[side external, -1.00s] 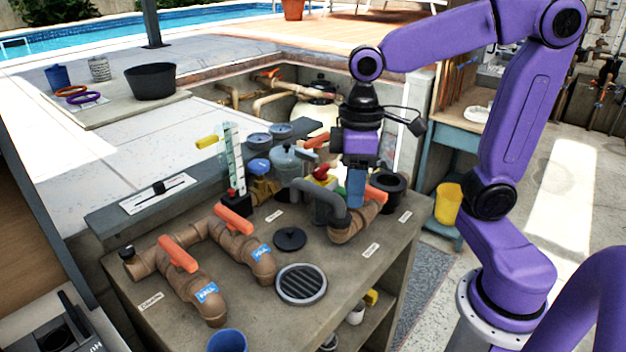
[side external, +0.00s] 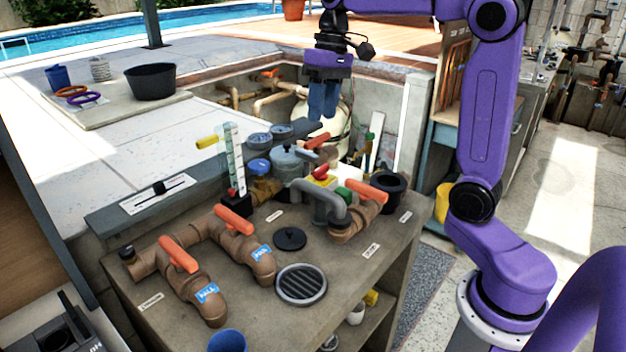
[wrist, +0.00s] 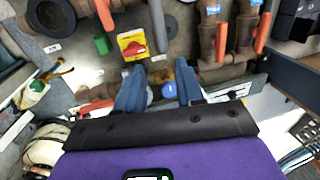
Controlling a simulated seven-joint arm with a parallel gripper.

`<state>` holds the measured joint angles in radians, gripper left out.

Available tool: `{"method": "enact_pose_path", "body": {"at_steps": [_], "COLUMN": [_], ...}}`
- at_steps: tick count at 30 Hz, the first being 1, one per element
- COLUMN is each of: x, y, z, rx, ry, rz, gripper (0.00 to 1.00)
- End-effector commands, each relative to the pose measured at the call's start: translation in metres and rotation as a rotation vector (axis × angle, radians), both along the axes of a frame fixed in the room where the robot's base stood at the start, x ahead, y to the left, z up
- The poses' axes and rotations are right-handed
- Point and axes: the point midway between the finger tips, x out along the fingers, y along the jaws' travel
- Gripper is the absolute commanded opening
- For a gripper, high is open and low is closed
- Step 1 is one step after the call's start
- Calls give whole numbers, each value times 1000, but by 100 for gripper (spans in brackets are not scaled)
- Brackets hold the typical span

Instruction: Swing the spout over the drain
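The grey curved spout (side external: 332,206) stands on the bench among the pipework, beside a brown pipe with an orange handle. It lies behind and slightly right of the round grated drain (side external: 301,284), with bare bench and a black disc between them; the spout is not above the grate. My gripper (side external: 322,114) hangs well above and behind the spout, over the pit side, touching nothing. In the wrist view my gripper (wrist: 158,92) shows its two blue fingers apart with nothing held. I cannot clearly pick out the drain there.
A red knob on a yellow box (wrist: 131,46) shows just beyond my fingers. Orange-handled valves (side external: 234,220), a clear upright gauge (side external: 234,160) and a black cup (side external: 390,187) crowd the bench. A blue cup (side external: 228,341) stands at the front edge.

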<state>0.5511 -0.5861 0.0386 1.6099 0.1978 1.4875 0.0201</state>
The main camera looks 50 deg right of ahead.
Motion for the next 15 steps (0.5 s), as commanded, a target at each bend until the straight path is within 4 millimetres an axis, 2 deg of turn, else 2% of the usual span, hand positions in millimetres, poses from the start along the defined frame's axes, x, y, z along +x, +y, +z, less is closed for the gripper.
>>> {"method": "enact_pose_path", "body": {"at_steps": [15], "x": [-1], "y": [18], "z": [-94], "rx": [-1], "ry": [6], "rz": [1], "gripper": [37]}}
